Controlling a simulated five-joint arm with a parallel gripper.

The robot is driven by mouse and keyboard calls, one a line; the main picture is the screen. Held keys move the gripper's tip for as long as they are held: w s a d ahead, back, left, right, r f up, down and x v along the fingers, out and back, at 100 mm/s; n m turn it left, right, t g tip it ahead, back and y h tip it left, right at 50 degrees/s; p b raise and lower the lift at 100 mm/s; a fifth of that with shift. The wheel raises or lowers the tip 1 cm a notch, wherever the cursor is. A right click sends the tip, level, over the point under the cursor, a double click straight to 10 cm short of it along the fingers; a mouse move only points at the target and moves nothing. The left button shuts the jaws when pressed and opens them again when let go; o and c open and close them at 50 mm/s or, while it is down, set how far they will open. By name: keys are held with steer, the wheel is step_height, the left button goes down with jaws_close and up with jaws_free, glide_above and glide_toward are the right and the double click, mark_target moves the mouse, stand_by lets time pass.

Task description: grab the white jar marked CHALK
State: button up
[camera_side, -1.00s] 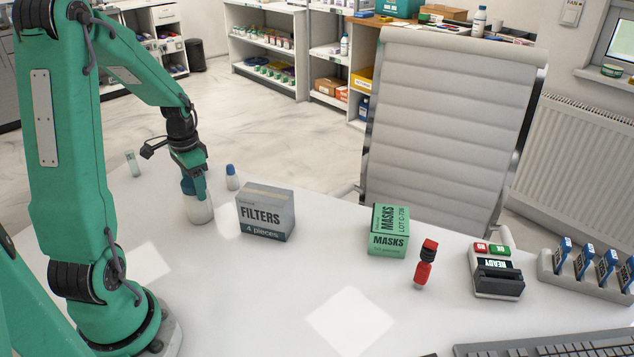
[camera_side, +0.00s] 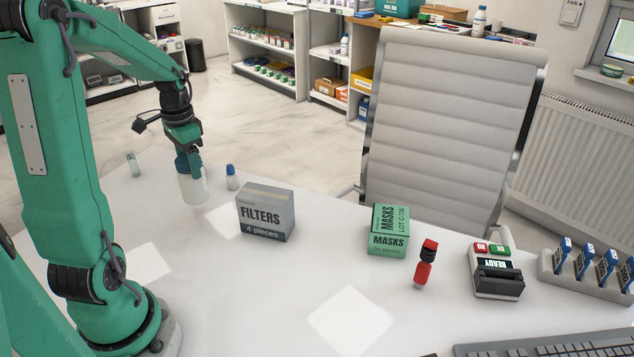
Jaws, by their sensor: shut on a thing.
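A white jar with a dark blue lid (camera_side: 194,187) is in the side view, left of the middle. My gripper (camera_side: 185,160) is shut on it near the lid, from above, and holds it upright, apparently just above the white table. No CHALK marking can be read on the side that shows. The fingers hide part of the lid.
A grey FILTERS box (camera_side: 265,213) stands close to the right of the jar, and a small blue-capped bottle (camera_side: 232,177) just behind. A clear vial (camera_side: 133,163) stands to the left. A green MASKS box (camera_side: 389,231) and a red bottle (camera_side: 425,265) are farther right.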

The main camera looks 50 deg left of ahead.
steer(key=shift+r, duration=1.9)
